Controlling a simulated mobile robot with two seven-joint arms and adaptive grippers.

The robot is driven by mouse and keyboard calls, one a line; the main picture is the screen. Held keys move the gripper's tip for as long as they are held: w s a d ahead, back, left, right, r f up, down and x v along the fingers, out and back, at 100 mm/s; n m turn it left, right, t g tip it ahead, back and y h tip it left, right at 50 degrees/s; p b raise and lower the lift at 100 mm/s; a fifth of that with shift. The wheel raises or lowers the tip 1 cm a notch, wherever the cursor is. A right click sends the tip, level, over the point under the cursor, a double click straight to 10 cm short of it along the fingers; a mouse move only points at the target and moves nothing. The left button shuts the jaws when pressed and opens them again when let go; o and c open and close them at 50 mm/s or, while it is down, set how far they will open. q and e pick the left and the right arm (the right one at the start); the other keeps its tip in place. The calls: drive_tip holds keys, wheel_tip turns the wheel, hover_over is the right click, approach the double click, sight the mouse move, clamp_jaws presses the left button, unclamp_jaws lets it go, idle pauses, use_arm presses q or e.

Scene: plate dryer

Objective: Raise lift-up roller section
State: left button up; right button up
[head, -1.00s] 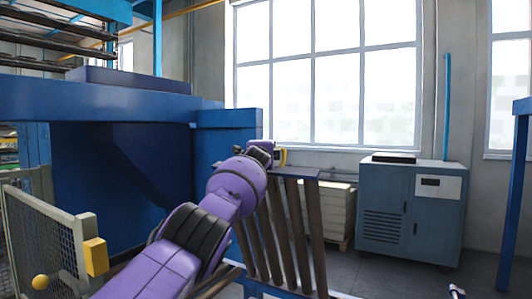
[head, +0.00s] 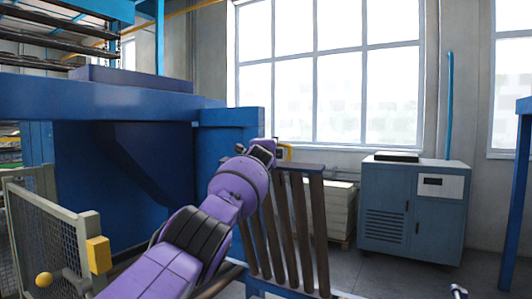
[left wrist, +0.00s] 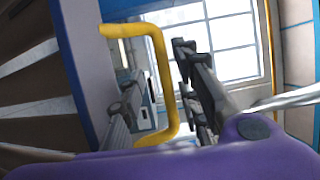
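The lift-up roller section (head: 300,225) stands tilted in the middle of the head view, its brown rollers running up to a dark blue end bar. A yellow handle (head: 286,151) is at the bar's upper end. It shows larger in the left wrist view (left wrist: 160,75), with rollers (left wrist: 40,95) at left. My left gripper (head: 274,150) is at the handle, partly hidden by its own wrist. In the left wrist view its fingers (left wrist: 157,68) are apart, one on each side of the handle's bar, with gaps visible.
A big blue machine frame (head: 100,95) stands at left, behind a mesh guard (head: 50,235). A grey-blue cabinet (head: 412,210) stands at back right. A blue post (head: 518,190) is at the right edge.

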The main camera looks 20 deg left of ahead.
use_arm(q)
drive_tip(key=v, duration=1.1)
drive_tip(key=shift+s+f, duration=0.2)
drive_tip(key=shift+s, duration=0.2)
drive_tip(key=shift+d, duration=0.1)
